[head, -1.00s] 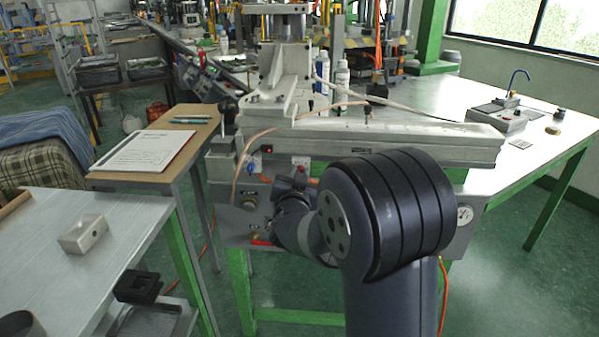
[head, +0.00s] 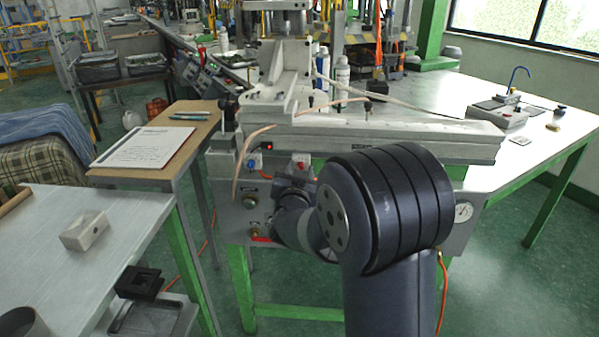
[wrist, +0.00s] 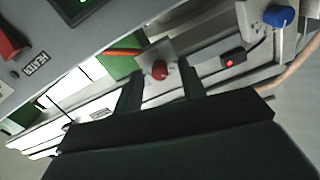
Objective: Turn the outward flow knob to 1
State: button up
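The wax machine (head: 400,143) stands ahead, with a blue knob (head: 253,161) and a red knob (head: 301,158) on small boxes on its front. No label on either knob is readable, so I cannot tell which is the outward flow knob. In the wrist view, the red knob (wrist: 160,70) shows between my gripper's (wrist: 161,76) two dark fingertips. The fingers are apart and I see no grip on the knob; whether they touch it is unclear. The blue knob (wrist: 279,16) is at the upper right. In the head view my arm hides most of the gripper.
A small switch with a red light (wrist: 232,60) sits near the right finger. A "HEATER" label (wrist: 36,64) and a red switch (wrist: 10,44) are at the left. A desk with a clipboard (head: 146,148) stands left.

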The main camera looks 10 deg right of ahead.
jog(key=v, duration=1.1)
jog(key=shift+w, duration=0.15)
jog(key=x, duration=1)
jog(key=shift+w+d, duration=0.15)
jog(key=shift+w, duration=0.25)
jog(key=shift+m, duration=0.3)
jog(key=shift+s+r, duration=0.1)
jog(key=shift+s, duration=0.05)
